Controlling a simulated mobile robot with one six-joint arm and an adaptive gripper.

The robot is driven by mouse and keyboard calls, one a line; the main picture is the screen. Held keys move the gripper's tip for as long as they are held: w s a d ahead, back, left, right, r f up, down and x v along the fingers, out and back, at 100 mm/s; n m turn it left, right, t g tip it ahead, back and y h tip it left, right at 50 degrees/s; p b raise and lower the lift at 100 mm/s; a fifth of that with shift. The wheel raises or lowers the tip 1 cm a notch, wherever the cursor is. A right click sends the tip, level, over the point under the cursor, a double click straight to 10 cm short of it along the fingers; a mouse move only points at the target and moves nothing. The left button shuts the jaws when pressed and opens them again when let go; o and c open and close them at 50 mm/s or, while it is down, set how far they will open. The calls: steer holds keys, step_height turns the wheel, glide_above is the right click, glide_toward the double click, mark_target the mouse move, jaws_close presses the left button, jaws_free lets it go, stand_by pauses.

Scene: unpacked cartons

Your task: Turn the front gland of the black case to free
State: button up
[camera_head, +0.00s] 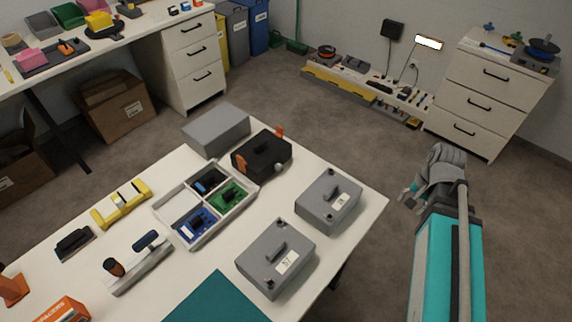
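The black case (258,152) stands near the far edge of the white table. It has an orange part (241,164) at its left and another orange part (280,131) at its far right corner. A small round grey fitting (280,168), perhaps the front gland, sticks out low on its near right side. Its turn position is too small to read. My gripper (410,193) is off the table's right edge, above the floor and well apart from the case. Whether its fingers are open or shut does not show clearly.
Two grey boxes (328,202) (275,260) with top handles stand right of and nearer than the case. A plain grey box (216,130) stands behind it. A white divided tray (166,210) lies at its left. The floor right of the table (377,200) is clear.

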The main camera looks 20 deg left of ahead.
mark_target(279, 167)
steer(key=w+a+r+m+y, duration=0.1)
steer(key=a+m, duration=0.2)
steer(key=a, duration=0.2)
steer(key=w+a+r+m+g+y+p, duration=0.1)
steer(key=a+m, duration=0.2)
steer(key=a, duration=0.2)
steer(key=w+a+r+m+g+y, duration=0.1)
steer(key=w+a+m, duration=0.1)
steer(key=a, duration=0.3)
steer(key=shift+a+r+m+y, duration=0.15)
steer(key=shift+r+m+y, duration=0.2)
steer(key=shift+m, duration=0.45)
steer(key=a+r+m+g+y+p, duration=0.1)
steer(key=a+r+m+g, duration=0.1)
steer(key=a+m, duration=0.3)
steer(key=a+r+m+g+y+p, duration=0.1)
steer(key=a+r+m+g, duration=0.1)
steer(key=a, duration=0.8)
steer(key=r+m, duration=0.1)
steer(key=m, duration=0.1)
steer(key=shift+w+a+r+m, duration=0.2)
steer(key=shift+a+r+m, duration=0.2)
steer(key=shift+f, duration=0.1)
steer(key=b+x, duration=0.7)
steer(key=x, duration=0.4)
steer(key=shift+s+a+f+b, duration=0.15)
steer(key=shift+s+b, duration=0.05)
steer(key=shift+b, duration=0.2)
steer(key=shift+b+x, duration=0.6)
steer(key=shift+x, duration=0.45)
